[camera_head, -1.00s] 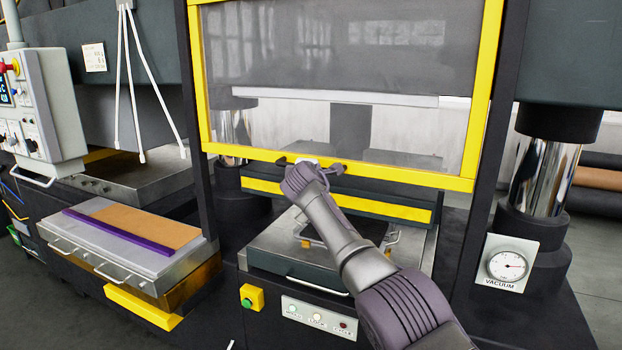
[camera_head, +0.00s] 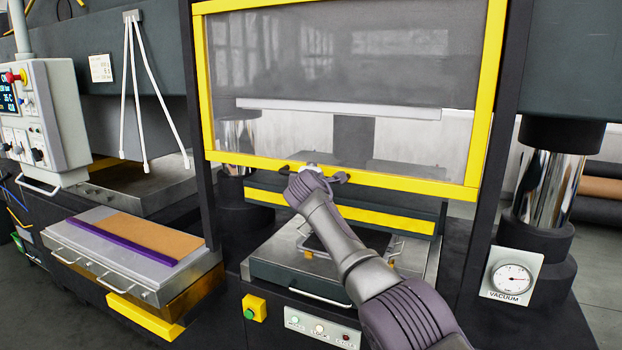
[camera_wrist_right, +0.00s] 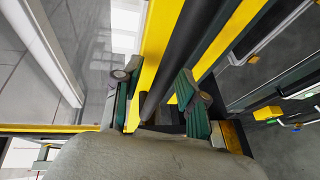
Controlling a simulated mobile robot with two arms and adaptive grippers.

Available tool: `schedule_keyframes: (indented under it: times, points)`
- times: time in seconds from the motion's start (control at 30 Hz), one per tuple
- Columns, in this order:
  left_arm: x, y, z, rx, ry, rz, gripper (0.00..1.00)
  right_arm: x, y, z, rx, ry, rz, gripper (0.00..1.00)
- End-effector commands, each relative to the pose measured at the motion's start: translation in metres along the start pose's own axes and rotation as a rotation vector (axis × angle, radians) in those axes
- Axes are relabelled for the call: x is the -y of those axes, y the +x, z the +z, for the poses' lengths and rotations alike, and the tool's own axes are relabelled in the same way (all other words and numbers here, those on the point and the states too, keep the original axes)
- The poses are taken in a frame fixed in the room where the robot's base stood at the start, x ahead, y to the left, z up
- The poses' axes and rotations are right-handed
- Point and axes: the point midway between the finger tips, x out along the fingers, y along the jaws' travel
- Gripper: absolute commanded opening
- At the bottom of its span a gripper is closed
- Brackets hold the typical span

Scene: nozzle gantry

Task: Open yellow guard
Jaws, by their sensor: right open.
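The yellow guard (camera_head: 410,184) is a yellow frame around a clear pane, hanging in front of the middle press. Its lower bar sits above the press bed, with open space below. A dark handle (camera_head: 342,177) runs along the lower bar. In the right wrist view, the open fingers of my right gripper (camera_wrist_right: 155,88) stand on either side of the dark handle bar (camera_wrist_right: 180,52), beside the yellow guard frame (camera_wrist_right: 156,40). I cannot tell whether either finger touches the bar. My left gripper is not in view.
A yellow-striped beam (camera_head: 385,219) and the press bed (camera_head: 270,245) lie below the guard. At left are a control box (camera_head: 55,110) and a tray (camera_head: 100,265) with a brown sheet (camera_head: 135,235). A vacuum gauge (camera_head: 511,278) is at right.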

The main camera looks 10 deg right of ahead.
Motion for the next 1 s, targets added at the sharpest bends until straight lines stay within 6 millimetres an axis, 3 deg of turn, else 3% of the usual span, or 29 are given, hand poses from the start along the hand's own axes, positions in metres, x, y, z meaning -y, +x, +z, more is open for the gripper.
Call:
schedule_keyframes:
  times: [0.47,1.0]
  points:
    - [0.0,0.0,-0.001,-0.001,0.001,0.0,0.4,0.001,-0.029,0.0,-0.002,0.003,0.001,0.41]
    - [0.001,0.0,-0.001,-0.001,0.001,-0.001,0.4,0.0,-0.105,0.0,-0.001,0.0,0.002,0.41]
